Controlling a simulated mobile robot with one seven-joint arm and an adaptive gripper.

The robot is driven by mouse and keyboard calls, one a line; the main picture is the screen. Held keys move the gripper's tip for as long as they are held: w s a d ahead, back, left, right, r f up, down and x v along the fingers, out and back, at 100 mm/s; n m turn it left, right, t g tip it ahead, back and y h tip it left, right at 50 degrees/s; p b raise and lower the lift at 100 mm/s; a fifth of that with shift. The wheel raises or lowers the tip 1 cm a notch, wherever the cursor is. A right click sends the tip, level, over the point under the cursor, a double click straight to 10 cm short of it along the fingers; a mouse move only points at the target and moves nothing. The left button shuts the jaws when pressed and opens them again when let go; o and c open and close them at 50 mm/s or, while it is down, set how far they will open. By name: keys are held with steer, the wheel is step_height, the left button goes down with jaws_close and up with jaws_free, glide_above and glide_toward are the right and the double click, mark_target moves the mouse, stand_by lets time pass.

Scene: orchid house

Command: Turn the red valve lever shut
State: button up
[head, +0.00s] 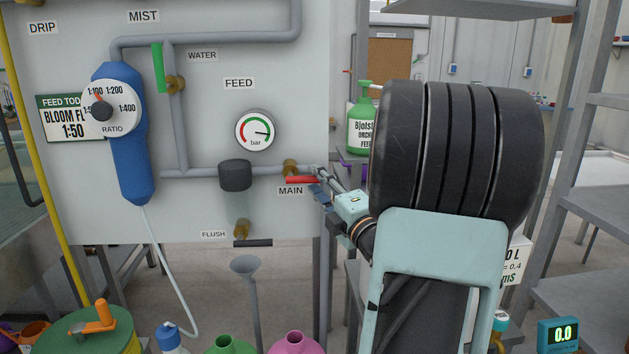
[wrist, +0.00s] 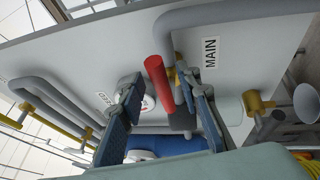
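The red valve lever (head: 302,180) sits at the brass valve marked MAIN, on the right end of the feed pipe in the head view. It lies about level, in line with the pipe. My gripper (head: 319,184) is at the lever's right end, at the panel's right edge. In the wrist view the red lever (wrist: 158,82) shows between my two spread fingers, with visible gaps on both sides. The fingers are open and I see no clear contact. My arm hides what lies behind it on the right in the head view.
A green-handled WATER valve (head: 158,68), a pressure gauge (head: 255,131) and a blue doser (head: 131,150) are on the panel. A black FLUSH lever (head: 253,243) and a grey funnel (head: 245,266) are below. A green pump bottle (head: 361,125) stands behind my arm.

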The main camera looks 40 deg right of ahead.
steer(key=shift+x, duration=0.85)
steer(key=shift+c, duration=0.4)
jaws_close()
